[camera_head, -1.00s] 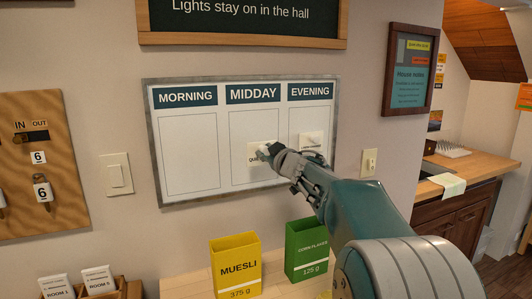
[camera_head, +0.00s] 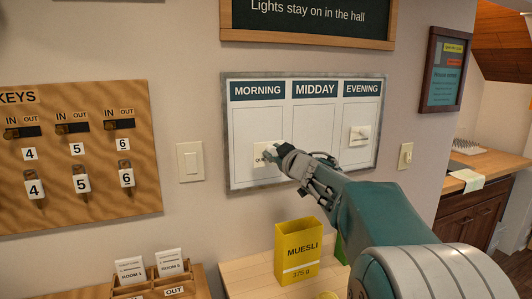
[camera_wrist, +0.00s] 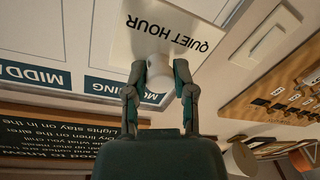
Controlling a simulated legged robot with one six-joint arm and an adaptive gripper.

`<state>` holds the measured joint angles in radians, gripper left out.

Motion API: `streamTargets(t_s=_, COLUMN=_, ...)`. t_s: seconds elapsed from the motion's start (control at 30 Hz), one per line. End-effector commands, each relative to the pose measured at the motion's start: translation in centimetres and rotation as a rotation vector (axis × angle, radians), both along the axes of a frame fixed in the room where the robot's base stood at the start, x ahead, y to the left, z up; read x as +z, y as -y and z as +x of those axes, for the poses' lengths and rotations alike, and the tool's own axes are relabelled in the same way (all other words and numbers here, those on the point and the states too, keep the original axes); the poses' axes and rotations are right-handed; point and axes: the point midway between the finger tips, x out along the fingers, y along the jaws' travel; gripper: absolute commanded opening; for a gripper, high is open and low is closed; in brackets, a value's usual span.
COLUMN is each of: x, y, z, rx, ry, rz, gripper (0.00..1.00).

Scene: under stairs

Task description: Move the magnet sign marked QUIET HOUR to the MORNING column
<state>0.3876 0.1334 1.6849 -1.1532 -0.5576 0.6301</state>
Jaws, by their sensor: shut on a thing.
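The QUIET HOUR sign (camera_head: 262,158) is a white card with a white knob. My gripper (camera_head: 279,152) is shut on that knob, and in the head view the card appears over the lower part of the MORNING column (camera_head: 258,115). In the wrist view the sign (camera_wrist: 128,45) appears upside down, with its knob between my gripper's fingertips (camera_wrist: 159,74). I cannot tell whether the card touches the board. The MIDDAY column (camera_head: 314,120) looks empty apart from my gripper crossing it. Another white sign (camera_head: 360,134) is in the EVENING column.
A key board (camera_head: 75,205) and a light switch (camera_head: 190,161) are left of the sign board. Below stand a yellow MUESLI box (camera_head: 298,255), a partly hidden green box (camera_head: 340,247) and a room card holder (camera_head: 150,285). A chalkboard (camera_head: 308,18) hangs above.

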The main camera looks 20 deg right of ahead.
Motion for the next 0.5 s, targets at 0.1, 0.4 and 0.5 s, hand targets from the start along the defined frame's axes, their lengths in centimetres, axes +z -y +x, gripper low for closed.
streamTargets(t_s=0.1, x=0.0, y=-0.3, z=1.0, rx=0.001, ry=0.000, rz=-0.002, gripper=0.00)
streamTargets(t_s=0.4, x=0.2, y=-1.6, z=4.0, rx=0.003, ry=0.000, rz=-0.011, gripper=0.00)
streamTargets(t_s=0.5, x=0.2, y=-1.4, z=4.8, rx=0.002, ry=0.000, rz=-0.011, gripper=0.00)
